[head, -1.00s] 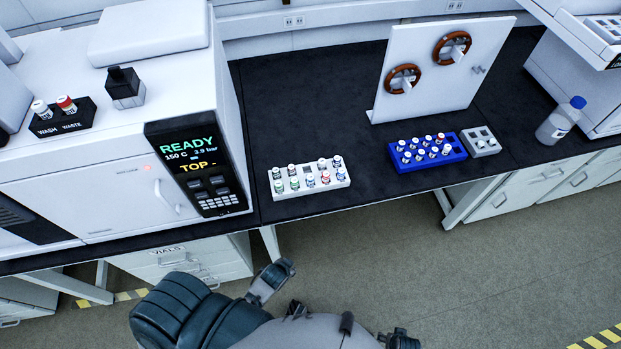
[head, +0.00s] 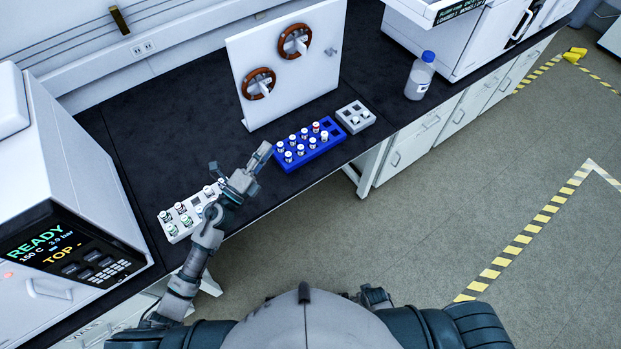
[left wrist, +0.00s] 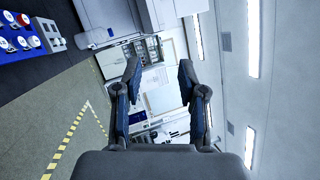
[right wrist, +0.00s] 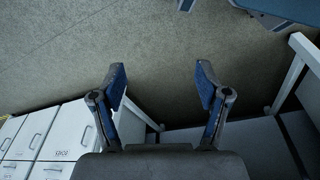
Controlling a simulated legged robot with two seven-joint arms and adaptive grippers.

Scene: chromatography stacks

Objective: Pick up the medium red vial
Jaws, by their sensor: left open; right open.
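A vial with a red mark (head: 315,127) stands in the back row of the blue rack (head: 308,160) on the dark bench. A red cap (left wrist: 23,19) shows at the upper left of the left wrist view. I cannot judge the vial's size class. My left gripper (head: 263,154) is over the bench, between the white rack (head: 178,238) and the blue rack, left of the red-marked vial. It is open and empty, also in the left wrist view (left wrist: 159,70). My right gripper (right wrist: 160,75) is open and empty, low over the floor. My left arm hides part of the white rack.
Several other vials crowd the blue rack. A white upright panel (head: 285,85) with two brown rings stands behind it. A small grey rack (head: 356,118) and a blue-capped bottle (head: 420,78) are to the right. An instrument (head: 70,190) stands at the left.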

